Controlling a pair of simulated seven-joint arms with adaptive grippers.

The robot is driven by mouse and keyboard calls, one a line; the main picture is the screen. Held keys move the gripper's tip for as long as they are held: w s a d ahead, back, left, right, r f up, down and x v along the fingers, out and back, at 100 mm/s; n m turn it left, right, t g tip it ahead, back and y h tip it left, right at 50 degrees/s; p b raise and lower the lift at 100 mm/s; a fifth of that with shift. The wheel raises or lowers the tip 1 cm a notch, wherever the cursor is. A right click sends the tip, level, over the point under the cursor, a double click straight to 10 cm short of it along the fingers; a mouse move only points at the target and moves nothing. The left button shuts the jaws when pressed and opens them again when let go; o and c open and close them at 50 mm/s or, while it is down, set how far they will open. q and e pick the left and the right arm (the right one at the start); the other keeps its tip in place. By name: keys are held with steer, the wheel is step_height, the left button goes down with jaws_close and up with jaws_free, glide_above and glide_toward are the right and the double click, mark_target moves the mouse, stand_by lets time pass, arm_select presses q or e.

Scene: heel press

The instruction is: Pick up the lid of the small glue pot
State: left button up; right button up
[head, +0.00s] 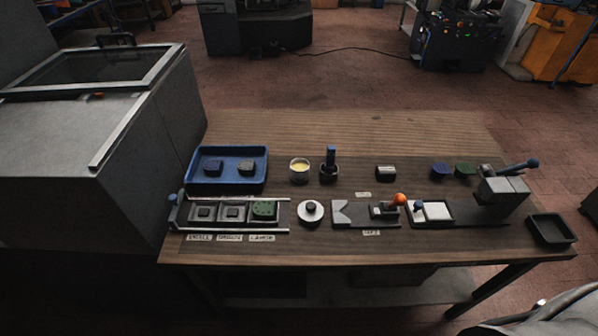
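The small glue pot (300,171) stands open near the middle of the wooden table, with yellow glue showing inside. A round pale lid (304,219) with a dark knob lies flat on the table in front of the pot, apart from it. Neither of my grippers can be made out in the head view.
A dark pot with a blue-handled tool (330,165) stands right of the glue pot. A blue tray (226,184) and a labelled rail fixture (284,218) lie left; a grey fixture with an orange knob (400,199) lies right. A lever press (503,192) and black tray (551,229) stand far right.

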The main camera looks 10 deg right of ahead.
steer(key=shift+a, duration=0.15)
steer(key=shift+c, duration=0.4)
steer(key=c, duration=0.5)
